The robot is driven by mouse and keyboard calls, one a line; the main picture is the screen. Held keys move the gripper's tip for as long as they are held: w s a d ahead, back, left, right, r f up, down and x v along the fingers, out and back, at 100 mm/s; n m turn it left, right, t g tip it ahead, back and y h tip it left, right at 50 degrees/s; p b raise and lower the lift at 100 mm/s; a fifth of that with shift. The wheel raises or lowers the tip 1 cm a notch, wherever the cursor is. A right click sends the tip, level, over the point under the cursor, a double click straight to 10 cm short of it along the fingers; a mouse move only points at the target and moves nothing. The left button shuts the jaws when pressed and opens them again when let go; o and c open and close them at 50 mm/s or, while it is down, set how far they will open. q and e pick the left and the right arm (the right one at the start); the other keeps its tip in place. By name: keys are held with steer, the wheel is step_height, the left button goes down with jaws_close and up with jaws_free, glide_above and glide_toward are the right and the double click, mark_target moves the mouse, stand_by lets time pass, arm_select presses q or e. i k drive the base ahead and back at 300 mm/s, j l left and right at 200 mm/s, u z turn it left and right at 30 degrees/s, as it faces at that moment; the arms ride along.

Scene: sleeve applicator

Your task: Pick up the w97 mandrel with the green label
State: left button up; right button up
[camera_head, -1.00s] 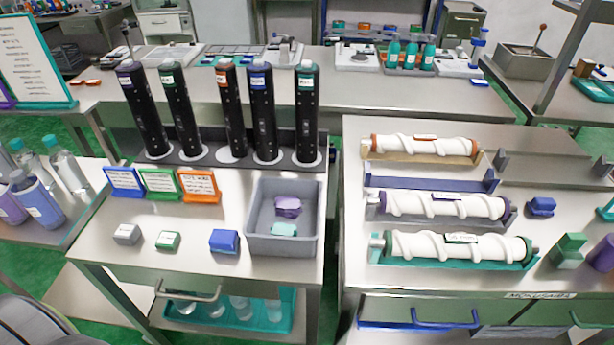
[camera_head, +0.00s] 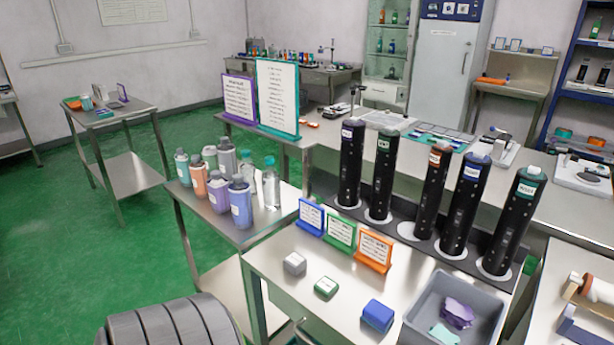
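The second from the left has a green top (camera_head: 382,165); the one at the far right has a teal-green top (camera_head: 512,215). The writing on the labels is too small to read surely, so I cannot tell which is w97. Neither of my grippers is in view.
A grey bin (camera_head: 452,308) with purple and teal pieces sits on the front table. Blue, green and orange signs (camera_head: 373,250) stand before the cylinders, with small blocks nearby. Bottles (camera_head: 240,195) crowd the left cart. Green floor is free at left.

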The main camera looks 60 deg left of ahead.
mark_target(389, 138)
steer(key=u, duration=1.8)
